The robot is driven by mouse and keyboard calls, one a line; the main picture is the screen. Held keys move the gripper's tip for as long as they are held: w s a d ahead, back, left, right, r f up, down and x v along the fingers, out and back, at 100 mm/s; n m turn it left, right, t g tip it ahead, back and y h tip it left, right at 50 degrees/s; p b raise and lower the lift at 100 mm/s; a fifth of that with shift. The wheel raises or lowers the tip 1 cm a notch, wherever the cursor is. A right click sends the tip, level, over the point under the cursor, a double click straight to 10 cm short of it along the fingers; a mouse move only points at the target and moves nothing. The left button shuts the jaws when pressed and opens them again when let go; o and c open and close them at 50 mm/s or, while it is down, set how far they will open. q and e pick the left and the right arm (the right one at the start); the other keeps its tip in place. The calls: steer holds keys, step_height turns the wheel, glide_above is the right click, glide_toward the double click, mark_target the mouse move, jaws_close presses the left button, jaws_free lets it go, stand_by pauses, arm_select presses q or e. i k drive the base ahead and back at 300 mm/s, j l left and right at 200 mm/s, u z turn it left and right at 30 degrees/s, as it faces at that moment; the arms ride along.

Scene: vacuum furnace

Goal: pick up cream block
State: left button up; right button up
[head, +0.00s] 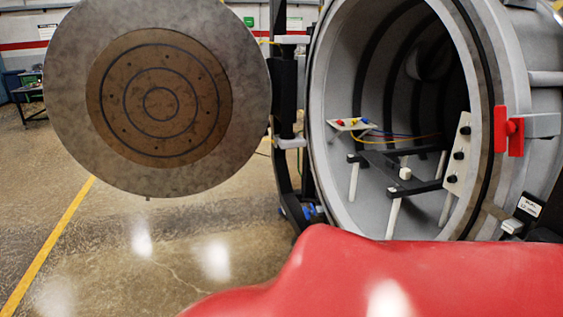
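Several pale pieces are inside the open furnace chamber (340,150), and I cannot tell for sure which is the cream block. A cream plate with red, yellow and blue connectors (347,125) sits at the left of the chamber, with thin coloured wires running from it. A taller cream plate with black knobs (457,155) stands tilted at the right near the chamber mouth. A small cream block (405,173) sits on the black frame (400,182) between them. Neither of my grippers is in view.
The round furnace door (160,60) is swung open to the left. A red latch (508,131) sticks out on the chamber's right rim. White posts (392,218) hold the black frame. A smooth red surface, perhaps mine, covers the bottom. Floor at lower left is clear.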

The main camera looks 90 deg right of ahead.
mark_target(406, 174)
steer(key=z, duration=3.6)
steer(key=i+j+z, duration=0.15)
steer(key=i+j, duration=0.3)
steer(key=i+j+z, duration=0.15)
steer(key=i+j, duration=0.3)
steer(key=j, duration=0.2)
